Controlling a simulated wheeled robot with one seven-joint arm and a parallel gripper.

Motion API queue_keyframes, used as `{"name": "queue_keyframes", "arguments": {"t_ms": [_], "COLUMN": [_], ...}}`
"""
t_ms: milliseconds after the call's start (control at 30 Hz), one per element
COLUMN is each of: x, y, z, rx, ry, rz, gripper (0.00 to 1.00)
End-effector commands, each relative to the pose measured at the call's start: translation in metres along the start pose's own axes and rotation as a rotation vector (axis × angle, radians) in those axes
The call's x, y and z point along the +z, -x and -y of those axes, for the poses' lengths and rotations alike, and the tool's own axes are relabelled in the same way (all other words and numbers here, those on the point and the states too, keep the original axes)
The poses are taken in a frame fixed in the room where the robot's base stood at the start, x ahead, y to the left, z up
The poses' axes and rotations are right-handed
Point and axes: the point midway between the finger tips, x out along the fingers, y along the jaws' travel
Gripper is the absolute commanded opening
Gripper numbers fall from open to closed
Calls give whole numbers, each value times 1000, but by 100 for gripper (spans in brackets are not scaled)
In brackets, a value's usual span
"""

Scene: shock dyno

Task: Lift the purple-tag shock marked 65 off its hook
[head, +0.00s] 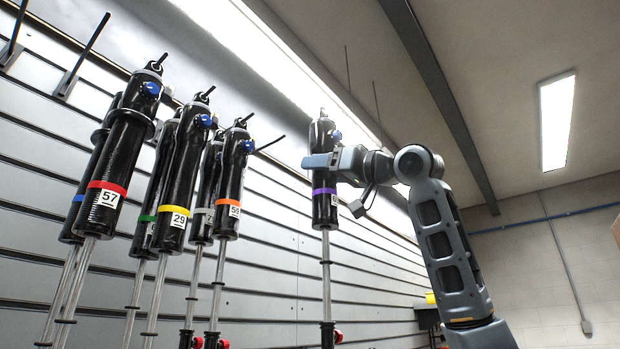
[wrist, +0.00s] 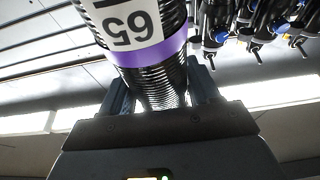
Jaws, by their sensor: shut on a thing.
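The purple-tag shock (head: 325,209) is a black threaded body with a purple band and a long silver rod below. It hangs upright in my gripper (head: 322,161), to the right of the other shocks. In the wrist view its label reads 65, upside down, on the shock (wrist: 146,62) beside the purple band. My gripper's fingers (wrist: 161,92) are shut around its body, on either side of it. No hook pin shows through its top end in the head view. A bare hook pin (head: 270,143) sticks out to its left, apart from it.
Several other shocks hang on the slatted wall (head: 275,265) at left, including red 57 (head: 107,187), yellow 29 (head: 174,210) and orange (head: 228,202). Empty hooks (head: 75,68) show at upper left. A yellow-topped item (head: 430,298) stands low at right. Open room lies at right.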

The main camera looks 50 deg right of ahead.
Motion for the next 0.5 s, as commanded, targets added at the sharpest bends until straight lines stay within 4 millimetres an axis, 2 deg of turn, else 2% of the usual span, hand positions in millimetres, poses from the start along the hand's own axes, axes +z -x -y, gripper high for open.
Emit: {"name": "queue_keyframes", "arguments": {"t_ms": [200,500], "x": [-18,-31], "y": [30,56], "z": [0,0], "rx": [1,1], "ry": [1,1], "rz": [-7,-5], "gripper": [0,0]}}
